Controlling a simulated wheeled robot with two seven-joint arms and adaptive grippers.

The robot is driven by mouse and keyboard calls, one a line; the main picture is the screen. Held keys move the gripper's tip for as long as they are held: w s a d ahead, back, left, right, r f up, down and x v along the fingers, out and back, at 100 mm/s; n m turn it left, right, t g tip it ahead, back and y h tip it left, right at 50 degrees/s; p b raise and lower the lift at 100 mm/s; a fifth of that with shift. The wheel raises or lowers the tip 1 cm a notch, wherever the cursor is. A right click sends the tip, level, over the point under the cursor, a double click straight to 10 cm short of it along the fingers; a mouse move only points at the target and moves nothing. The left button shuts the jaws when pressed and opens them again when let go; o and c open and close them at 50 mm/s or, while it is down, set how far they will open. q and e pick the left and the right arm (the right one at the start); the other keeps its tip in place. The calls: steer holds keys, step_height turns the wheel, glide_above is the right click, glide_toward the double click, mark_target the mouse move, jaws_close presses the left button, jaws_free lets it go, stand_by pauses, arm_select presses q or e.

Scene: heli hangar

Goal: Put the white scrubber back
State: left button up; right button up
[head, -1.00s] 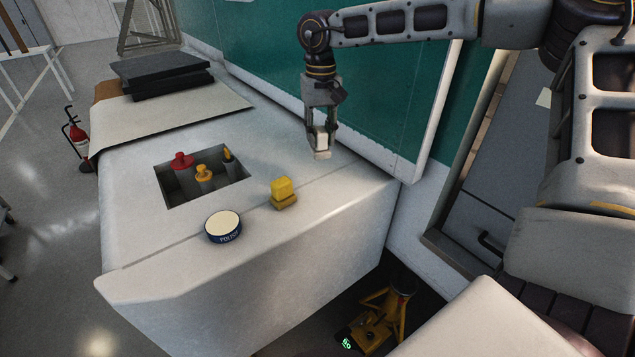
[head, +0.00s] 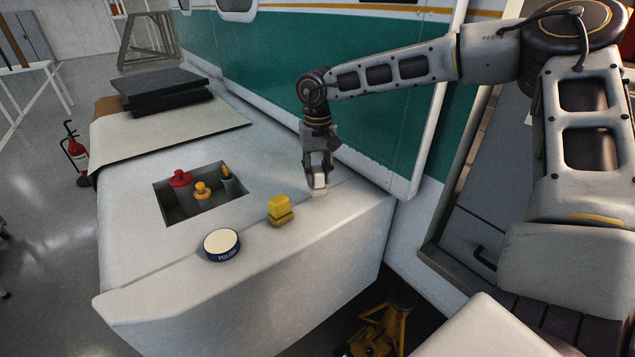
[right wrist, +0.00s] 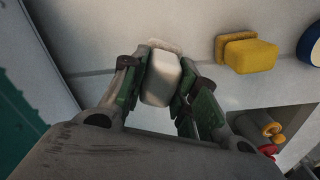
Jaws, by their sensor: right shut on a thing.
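The white scrubber (head: 319,181) is between the fingers of my right gripper (head: 318,177), at the right end of the white work surface (head: 260,255). My right gripper is shut on it and points down. In the right wrist view the white scrubber (right wrist: 161,80) sits between both fingers, with a pale pad at its far end at or very close to the surface. I cannot tell whether it touches. The yellow scrubber (head: 280,209) stands to its left on the surface and also shows in the right wrist view (right wrist: 249,55). My left gripper is not in view.
A round polish tin (head: 221,244) lies left of the yellow scrubber. A recess (head: 172,211) holds a red-capped bottle (head: 180,179) and yellow-topped bottles. Dark pads (head: 165,90) lie farther back. The green helicopter side (head: 370,120) rises close behind my right gripper.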

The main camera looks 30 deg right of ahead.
mark_target(318, 183)
steer(key=shift+f, duration=0.1)
steer(key=shift+f+p, duration=0.5)
steer(key=shift+f, duration=1.3)
steer(key=shift+f, duration=0.1)
steer(key=o, duration=1.1)
steer(key=shift+c, duration=0.2)
steer(key=shift+r, duration=0.9)
step_height(318, 183, up, 10)
steer(key=shift+r+b, duration=0.25)
steer(key=shift+b, duration=0.9)
